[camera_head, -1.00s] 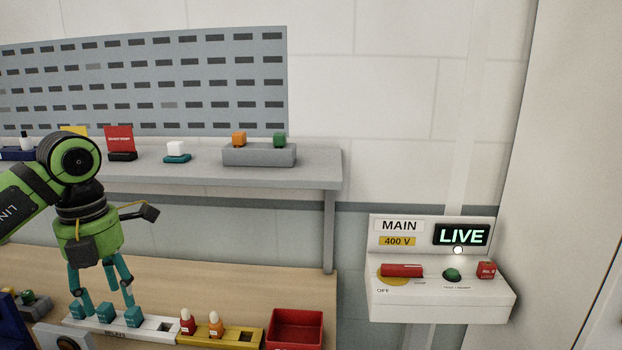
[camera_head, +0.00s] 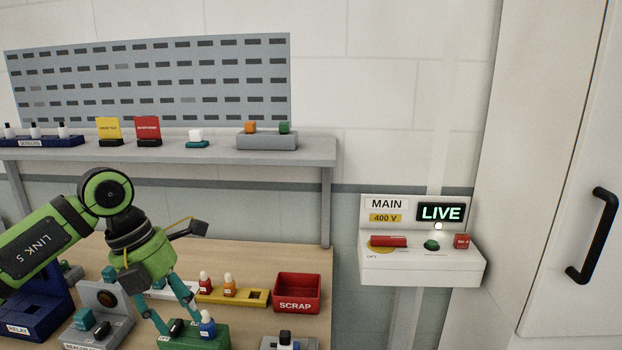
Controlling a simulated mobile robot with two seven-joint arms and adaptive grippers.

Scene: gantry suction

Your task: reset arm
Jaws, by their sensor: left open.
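My left arm comes in from the left, green and black. Its gripper (camera_head: 178,315) points down with two teal fingers spread apart, and nothing shows between them. The fingertips are low over the bench, close to a green holder (camera_head: 210,341) with a blue-and-white bottle-shaped piece (camera_head: 207,323). I cannot tell whether the fingers touch the holder. The gripper partly hides the white tray (camera_head: 155,292) behind it. My right gripper is not in view.
A yellow rack (camera_head: 255,299) with red and orange pieces and a red SCRAP bin (camera_head: 298,292) stand behind and right. Blue and grey holders (camera_head: 100,333) lie left. A shelf (camera_head: 310,150) runs above. A MAIN switch box (camera_head: 420,268) reads LIVE; a cabinet handle (camera_head: 593,235) is far right.

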